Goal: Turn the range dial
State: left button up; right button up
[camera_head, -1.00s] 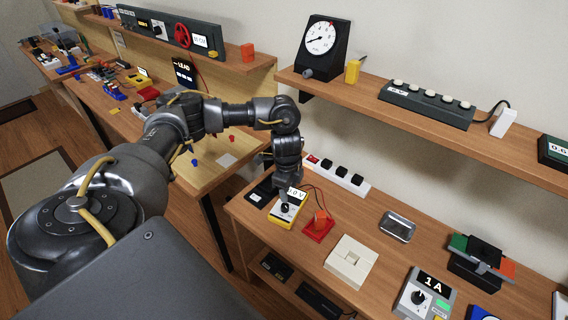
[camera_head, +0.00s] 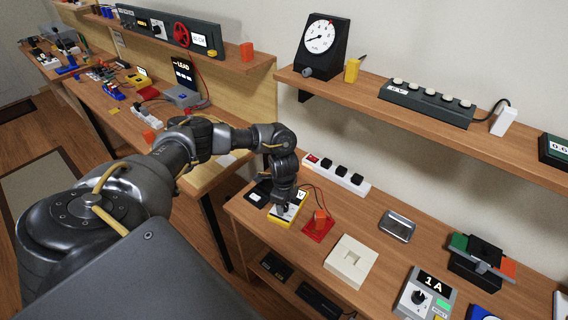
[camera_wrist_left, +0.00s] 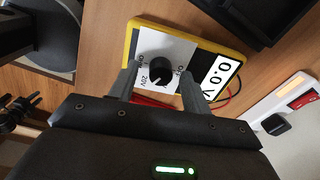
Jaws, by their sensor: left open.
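The range dial (camera_wrist_left: 162,72) is a round black knob on the white face of a yellow meter (camera_wrist_left: 131,42). In the left wrist view the meter's display reads 0.0 V, and the dial face has OFF and 20V marks. My left gripper (camera_wrist_left: 159,77) is open, with one finger on each side of the dial. Whether the fingers touch it I cannot tell. In the head view my left gripper (camera_head: 283,207) is over the meter (camera_head: 294,217) and hides the dial and part of the display. My right gripper is in neither view.
A red block (camera_head: 319,222) with leads stands right of the meter. A white power strip (camera_head: 338,175) lies behind, and a black box (camera_head: 258,194) is close on the left. A cream switch box (camera_head: 350,261) is farther right. Bare wood lies between the objects.

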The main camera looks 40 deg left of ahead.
pick_arm(q)
jog(key=shift+f, duration=0.3)
jog(key=c, duration=1)
jog(key=m+b, duration=0.1)
jog(key=m, duration=0.4)
jog(key=shift+m+b, duration=0.35)
jog(key=shift+m, duration=0.05)
jog(key=m+b, duration=0.2)
jog(key=m, duration=0.4)
jog(key=shift+b, duration=0.35)
